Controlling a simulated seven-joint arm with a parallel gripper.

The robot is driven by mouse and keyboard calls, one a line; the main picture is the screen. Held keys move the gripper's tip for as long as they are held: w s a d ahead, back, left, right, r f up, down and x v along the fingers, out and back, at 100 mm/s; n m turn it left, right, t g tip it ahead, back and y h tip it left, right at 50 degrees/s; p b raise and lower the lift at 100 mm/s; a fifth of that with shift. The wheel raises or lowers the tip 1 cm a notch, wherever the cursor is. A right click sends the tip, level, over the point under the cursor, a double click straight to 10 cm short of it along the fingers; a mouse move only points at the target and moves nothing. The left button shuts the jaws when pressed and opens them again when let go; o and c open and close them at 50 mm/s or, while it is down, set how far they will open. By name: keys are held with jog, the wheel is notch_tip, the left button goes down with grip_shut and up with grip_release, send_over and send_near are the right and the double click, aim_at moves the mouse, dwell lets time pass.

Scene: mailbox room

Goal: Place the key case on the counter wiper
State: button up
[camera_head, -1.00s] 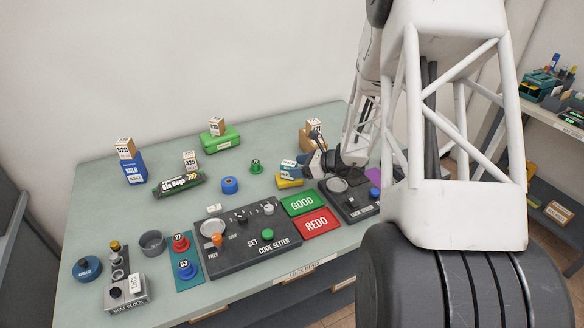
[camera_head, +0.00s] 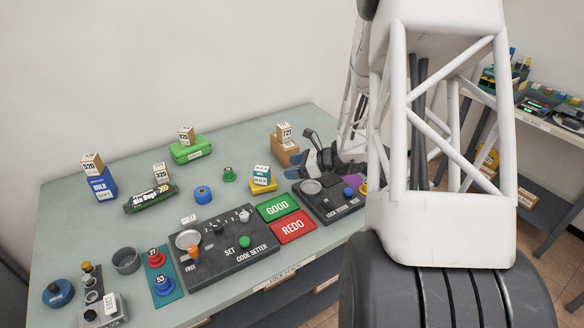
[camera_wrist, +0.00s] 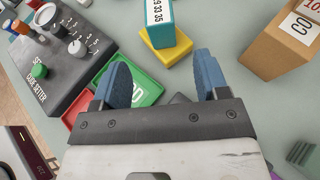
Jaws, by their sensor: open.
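A yellow block (camera_head: 263,187), perhaps the counter wiper, lies on the bench in the head view. A small teal-and-white numbered box (camera_head: 262,174), perhaps the key case, stands on top of it. No label I can read names either one. The wrist view shows the yellow block (camera_wrist: 176,55) and the box (camera_wrist: 159,22) beyond my fingertips. My gripper (camera_wrist: 162,68) has its two blue fingers spread with nothing between them. In the head view its dark body is just right of the yellow block, apart from it.
A cardboard-coloured box (camera_head: 286,153) with a numbered cube stands behind right. The green GOOD pad (camera_head: 277,207), red REDO pad (camera_head: 293,227) and code setter panel (camera_head: 225,243) lie in front. A green box (camera_head: 190,151) and bin bags roll (camera_head: 150,199) lie left.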

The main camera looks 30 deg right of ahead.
dwell(0.4)
jog(key=s+a+r+n+g+h, duration=0.1)
jog(key=s+a+r+n+g, duration=0.4)
jog(key=a, duration=0.4)
jog(key=s+a+r+n+g+h, duration=0.1)
jog(key=s+a+r+n+g, duration=0.1)
jog(key=s+a+r+n, duration=0.65)
jog(key=s+a+r+n+h, duration=0.4)
jog(key=s+n, duration=0.2)
jog(key=s, duration=0.3)
jog(key=s+a+r+n+h, duration=0.3)
jog(key=s+a+r+n, duration=0.1)
jog(key=s+n, duration=0.3)
jog(key=shift+s+r+h, duration=0.15)
jog(key=shift+s+h, duration=0.25)
jog(key=shift+s, duration=0.65)
